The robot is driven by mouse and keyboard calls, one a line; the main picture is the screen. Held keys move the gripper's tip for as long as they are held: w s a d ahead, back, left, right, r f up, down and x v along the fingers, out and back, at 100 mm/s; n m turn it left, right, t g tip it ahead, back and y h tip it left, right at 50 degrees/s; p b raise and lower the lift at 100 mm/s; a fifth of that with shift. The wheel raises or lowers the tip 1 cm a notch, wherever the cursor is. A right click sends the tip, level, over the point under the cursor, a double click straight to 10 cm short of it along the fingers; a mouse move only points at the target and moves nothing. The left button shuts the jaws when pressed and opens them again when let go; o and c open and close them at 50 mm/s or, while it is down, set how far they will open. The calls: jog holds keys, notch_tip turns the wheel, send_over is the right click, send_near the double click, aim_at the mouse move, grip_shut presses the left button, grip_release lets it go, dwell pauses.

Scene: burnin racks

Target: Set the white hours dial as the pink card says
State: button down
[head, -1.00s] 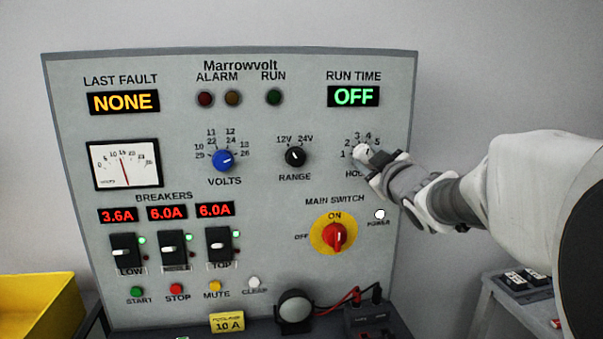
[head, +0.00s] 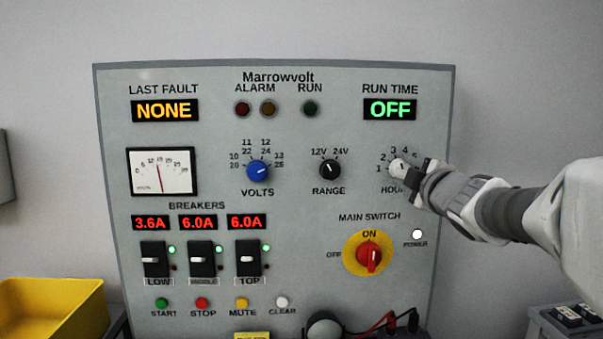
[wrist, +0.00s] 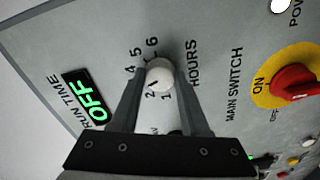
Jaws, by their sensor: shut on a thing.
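The white hours dial (head: 397,167) is at the upper right of the grey panel, under the run time display, which reads OFF. In the wrist view the white knob (wrist: 159,74) sits between the two fingers of my gripper (wrist: 161,66), which is shut on it. The hour numbers 1, 2, 4, 5 and 6 show around the knob there. A small dark mark on the knob lies on the side near 2, but its exact aim is hard to tell. In the head view my gripper (head: 412,176) covers the dial's right side. No pink card shows.
The red main switch (head: 369,254) is below the dial, with a lit white power lamp (head: 417,234) beside it. The black range knob (head: 329,169) and blue volts knob (head: 257,170) are to the left. A yellow bin (head: 50,312) stands at lower left.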

jog(key=shift+r, duration=0.1)
jog(key=shift+c, duration=2)
grip_release()
jog(key=shift+s, duration=0.1)
